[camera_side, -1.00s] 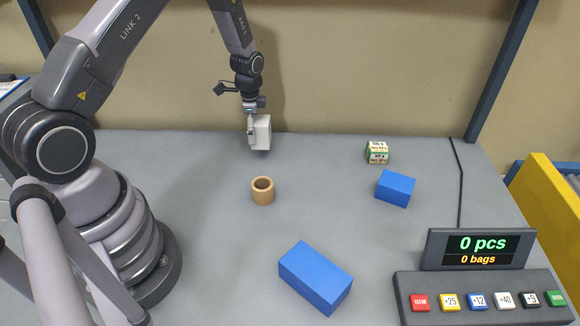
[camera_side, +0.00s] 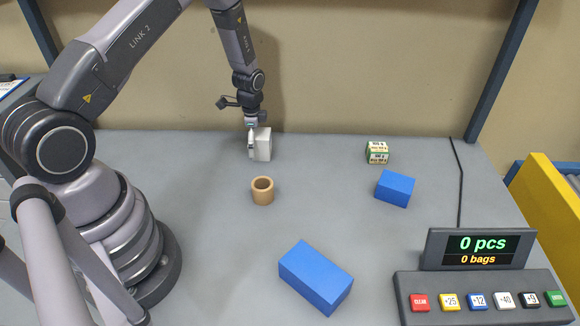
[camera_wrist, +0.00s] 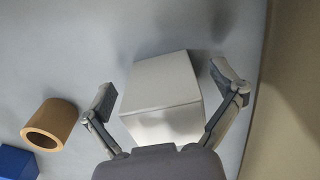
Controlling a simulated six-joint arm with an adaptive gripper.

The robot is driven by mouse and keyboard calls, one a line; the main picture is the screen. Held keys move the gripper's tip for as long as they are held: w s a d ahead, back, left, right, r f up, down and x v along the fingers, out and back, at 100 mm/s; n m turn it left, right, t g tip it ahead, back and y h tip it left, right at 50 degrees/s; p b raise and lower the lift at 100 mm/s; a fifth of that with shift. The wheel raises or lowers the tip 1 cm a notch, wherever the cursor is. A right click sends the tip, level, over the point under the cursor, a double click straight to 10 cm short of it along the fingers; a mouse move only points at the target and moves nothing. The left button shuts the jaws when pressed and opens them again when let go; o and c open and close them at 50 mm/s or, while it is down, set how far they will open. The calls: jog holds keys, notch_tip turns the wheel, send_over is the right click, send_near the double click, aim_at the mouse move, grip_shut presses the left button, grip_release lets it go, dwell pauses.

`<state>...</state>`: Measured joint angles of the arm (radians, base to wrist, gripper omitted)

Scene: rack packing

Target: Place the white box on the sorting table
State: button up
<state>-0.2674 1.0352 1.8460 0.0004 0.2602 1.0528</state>
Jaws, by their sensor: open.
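The white box (camera_side: 262,144) is at the back of the grey sorting table (camera_side: 200,220), near the wall. In the wrist view the white box (camera_wrist: 162,92) lies between the two fingers. My gripper (camera_side: 256,138) is at the box, pointing down. In the wrist view my gripper (camera_wrist: 165,88) is open, with a gap between the box and the left finger; the right finger is close to the box. The box looks to be on the table, though its underside is hidden.
A tan ring-shaped cup (camera_side: 262,191) stands in front of the box. A large blue box (camera_side: 315,278), a smaller blue box (camera_side: 395,188) and a small green-and-white box (camera_side: 377,153) lie to the right. A display with buttons (camera_side: 480,290) is at front right.

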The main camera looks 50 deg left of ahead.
jog(key=shift+r, duration=0.1)
notch_tip(320, 180, up, 7)
jog(key=shift+r, duration=0.2)
jog(key=shift+d, duration=0.1)
